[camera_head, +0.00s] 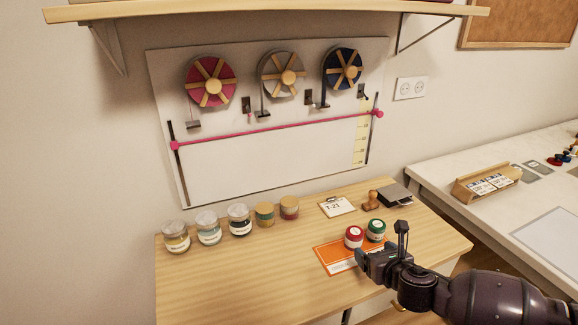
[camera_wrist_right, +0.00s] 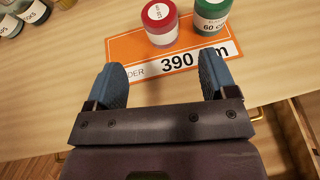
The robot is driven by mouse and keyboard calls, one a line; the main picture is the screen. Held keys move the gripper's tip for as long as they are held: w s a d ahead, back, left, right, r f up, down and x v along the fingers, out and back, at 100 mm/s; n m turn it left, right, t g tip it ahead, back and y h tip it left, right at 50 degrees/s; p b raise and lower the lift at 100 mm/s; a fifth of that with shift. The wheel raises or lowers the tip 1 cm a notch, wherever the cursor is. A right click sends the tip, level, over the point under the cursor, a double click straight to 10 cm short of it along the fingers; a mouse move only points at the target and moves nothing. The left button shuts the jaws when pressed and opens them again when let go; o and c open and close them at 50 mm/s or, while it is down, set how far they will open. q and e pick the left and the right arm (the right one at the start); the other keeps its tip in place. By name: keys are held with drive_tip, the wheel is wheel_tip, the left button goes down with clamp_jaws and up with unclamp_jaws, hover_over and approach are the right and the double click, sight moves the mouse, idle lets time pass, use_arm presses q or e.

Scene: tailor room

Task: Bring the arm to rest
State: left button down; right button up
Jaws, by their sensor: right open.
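My right gripper (camera_head: 378,262) is over the front right part of the wooden table, beside an orange card. In the right wrist view its two blue fingers (camera_wrist_right: 163,82) are spread apart with nothing between them. The card (camera_wrist_right: 125,47), printed "390" on a white strip, lies just beyond the fingertips. A red-lidded jar (camera_head: 354,237) and a green-lidded jar (camera_head: 376,230) stand upright on the card's far part, apart from the fingers. My left gripper is not in view.
Several jars (camera_head: 208,228) line the table's left and back. A clipboard (camera_head: 337,206), a wooden stamp (camera_head: 370,200) and a dark pad (camera_head: 395,195) lie at the back right. A wall board with ribbon reels (camera_head: 209,82) stands behind. The table's (camera_head: 240,280) front left is clear.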

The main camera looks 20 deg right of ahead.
drive_tip(key=s+a+m, duration=0.1)
drive_tip(key=m, duration=0.1)
drive_tip(key=s+a+f+m, duration=0.1)
drive_tip(key=m, duration=0.1)
drive_tip(key=s+a+m+g, duration=0.1)
drive_tip(key=m, duration=0.1)
drive_tip(key=shift+s+a+f+m+h, duration=0.25)
drive_tip(key=shift+s+a+m+h, duration=0.1)
drive_tip(key=shift+s+m+h, duration=0.05)
drive_tip(key=s+a+m+g+y, duration=0.1)
drive_tip(key=s+a+m+g, duration=0.25)
drive_tip(key=s+m, duration=0.9)
drive_tip(key=s+a+m+g, duration=0.2)
drive_tip(key=s+m+g, duration=0.3)
drive_tip(key=s+m, duration=0.8)
drive_tip(key=w+f+m+t, duration=0.2)
drive_tip(key=w+f+t, duration=0.6)
drive_tip(key=w+f, duration=0.2)
drive_tip(key=shift+w+a+y, duration=0.15)
drive_tip(key=shift+w+y, duration=0.25)
drive_tip(key=shift+w, duration=0.15)
drive_tip(key=shift+c, duration=0.3)
